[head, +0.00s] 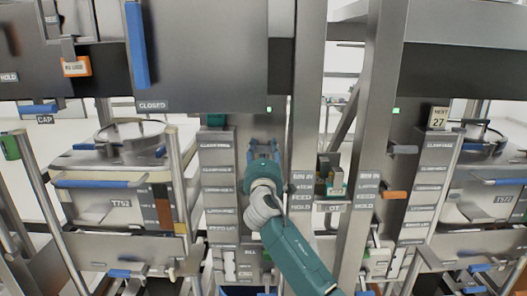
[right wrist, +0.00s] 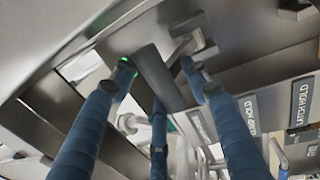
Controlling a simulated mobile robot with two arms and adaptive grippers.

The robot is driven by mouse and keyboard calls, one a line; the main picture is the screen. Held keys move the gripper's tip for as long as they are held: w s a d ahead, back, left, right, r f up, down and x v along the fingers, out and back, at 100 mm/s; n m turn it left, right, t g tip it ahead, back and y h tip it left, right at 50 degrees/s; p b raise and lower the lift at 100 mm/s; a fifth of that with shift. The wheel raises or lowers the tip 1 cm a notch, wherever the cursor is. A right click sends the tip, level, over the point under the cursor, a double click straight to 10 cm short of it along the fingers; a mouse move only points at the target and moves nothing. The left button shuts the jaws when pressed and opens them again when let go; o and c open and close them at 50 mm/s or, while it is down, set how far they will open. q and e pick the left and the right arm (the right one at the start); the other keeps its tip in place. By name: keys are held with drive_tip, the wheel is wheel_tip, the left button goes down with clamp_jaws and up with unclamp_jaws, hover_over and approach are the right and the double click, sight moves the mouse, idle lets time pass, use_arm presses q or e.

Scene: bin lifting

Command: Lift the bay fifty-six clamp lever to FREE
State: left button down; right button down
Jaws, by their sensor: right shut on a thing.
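My right gripper (head: 263,148) reaches up to the grey post left of the middle in the head view. In the right wrist view its blue fingers (right wrist: 160,85) close around a dark grey bar-shaped lever (right wrist: 157,72), which I take for the clamp lever. The lever runs from a metal bracket (right wrist: 192,42) on the panel down between the fingers. In the head view the gripper and wrist hide the lever. I cannot read a bay fifty-six label or a FREE mark. My left gripper does not show.
A large grey door marked CLOSED (head: 200,60) hangs above left of my arm. Label columns (head: 217,185) line the posts. A bin with a blue handle (head: 95,184) stands at the left, another (head: 495,200) at the right. A slanted steel post (head: 370,120) rises right of my arm.

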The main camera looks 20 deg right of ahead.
drive_tip(key=shift+d+r, duration=0.25)
drive_tip(key=shift+r, duration=0.8)
drive_tip(key=c, duration=1.3)
unclamp_jaws()
drive_tip(key=shift+o, duration=0.2)
drive_tip(key=shift+w+f, duration=0.4)
drive_tip(key=shift+w, duration=0.15)
drive_tip(key=shift+s+a, duration=0.1)
drive_tip(key=shift+s, duration=0.25)
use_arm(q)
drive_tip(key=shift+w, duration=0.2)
use_arm(e)
drive_tip(key=f+v, duration=0.1)
drive_tip(key=v, duration=1)
drive_tip(key=shift+f, duration=0.15)
drive_tip(key=shift+s, duration=0.1)
